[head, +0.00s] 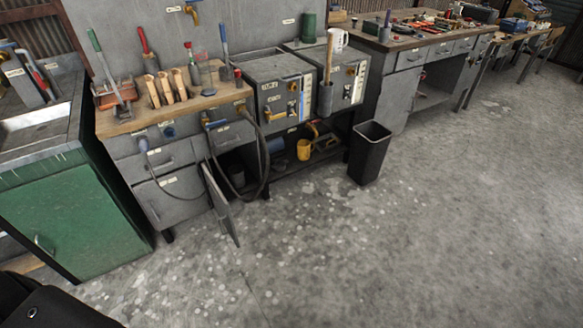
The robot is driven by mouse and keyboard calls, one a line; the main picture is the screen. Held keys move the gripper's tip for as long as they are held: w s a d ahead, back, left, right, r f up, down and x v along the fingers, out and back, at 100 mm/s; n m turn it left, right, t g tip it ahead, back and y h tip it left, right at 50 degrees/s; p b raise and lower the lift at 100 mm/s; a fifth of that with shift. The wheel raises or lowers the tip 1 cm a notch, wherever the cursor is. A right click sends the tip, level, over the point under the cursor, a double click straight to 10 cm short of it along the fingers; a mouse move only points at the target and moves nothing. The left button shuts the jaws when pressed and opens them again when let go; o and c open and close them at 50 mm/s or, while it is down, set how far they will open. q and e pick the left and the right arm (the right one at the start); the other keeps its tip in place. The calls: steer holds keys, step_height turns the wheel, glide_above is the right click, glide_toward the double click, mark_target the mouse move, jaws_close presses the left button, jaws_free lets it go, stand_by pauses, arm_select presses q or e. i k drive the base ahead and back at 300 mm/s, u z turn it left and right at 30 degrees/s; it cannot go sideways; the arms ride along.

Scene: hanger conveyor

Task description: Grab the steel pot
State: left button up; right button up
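I cannot pick out a steel pot for certain in the head view. A yellow jug-like vessel (304,149) stands on the low shelf under the grey boxes. A bluish rounded item (275,146) beside it is too small and dark to identify. A white mug (338,40) and a green canister (309,27) stand on top of the grey boxes (282,67). Neither of my grippers is in view. Only a black part, probably mine, shows at the lower left corner.
A wood-topped bench (180,112) holds several tools; its cabinet door (220,203) hangs open over the floor, with hoses nearby. A black bin (370,152) stands to its right. A green cabinet (75,215) is at left. The concrete floor (400,250) is clear at front and right.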

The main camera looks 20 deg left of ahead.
mark_target(236, 172)
steer(key=z, duration=0.65)
steer(key=i, duration=2.45)
steer(key=u, duration=1.2)
steer(key=i, duration=0.85)
steer(key=u, duration=0.85)
